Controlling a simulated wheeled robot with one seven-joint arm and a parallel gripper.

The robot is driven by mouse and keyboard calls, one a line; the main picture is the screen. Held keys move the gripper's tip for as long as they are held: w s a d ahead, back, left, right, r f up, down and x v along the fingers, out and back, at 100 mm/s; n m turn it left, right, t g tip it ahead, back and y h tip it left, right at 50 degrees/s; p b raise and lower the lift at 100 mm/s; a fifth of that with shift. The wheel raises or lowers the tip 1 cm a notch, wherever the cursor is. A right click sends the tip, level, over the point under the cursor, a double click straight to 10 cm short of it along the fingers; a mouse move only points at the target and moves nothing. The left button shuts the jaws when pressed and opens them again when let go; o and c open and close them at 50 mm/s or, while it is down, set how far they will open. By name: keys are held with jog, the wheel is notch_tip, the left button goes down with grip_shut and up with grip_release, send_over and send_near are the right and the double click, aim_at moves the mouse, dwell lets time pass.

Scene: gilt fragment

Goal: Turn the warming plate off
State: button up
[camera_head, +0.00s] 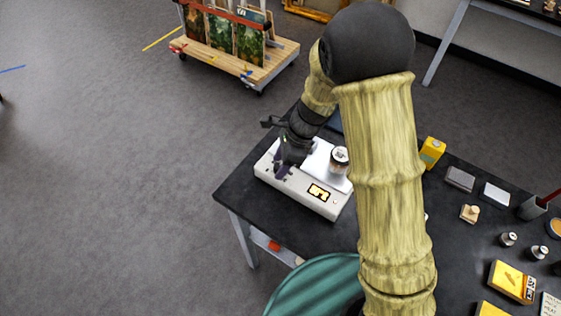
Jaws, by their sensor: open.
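The warming plate (292,194) is a white box-shaped device near the left corner of the black table. Its front panel carries a lit yellow display (318,192) and small dark marks beside it. A small jar (339,159) with a pale top stands on the plate's upper surface. My gripper (281,172) points down at the left part of the plate, close over its front panel. It is open, with no object visible in it. I cannot tell whether the fingertips touch the panel. My gripper hides part of the panel's left side, where a control may be.
The black table (300,236) holds a yellow canister (431,153), small boxes, a wooden stamp (470,213), small jars and a yellow box (512,282) to the right. A green striped rounded thing (314,290) is in front. A cart with paintings (262,71) stands behind.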

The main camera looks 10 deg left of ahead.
jog(key=c, duration=1)
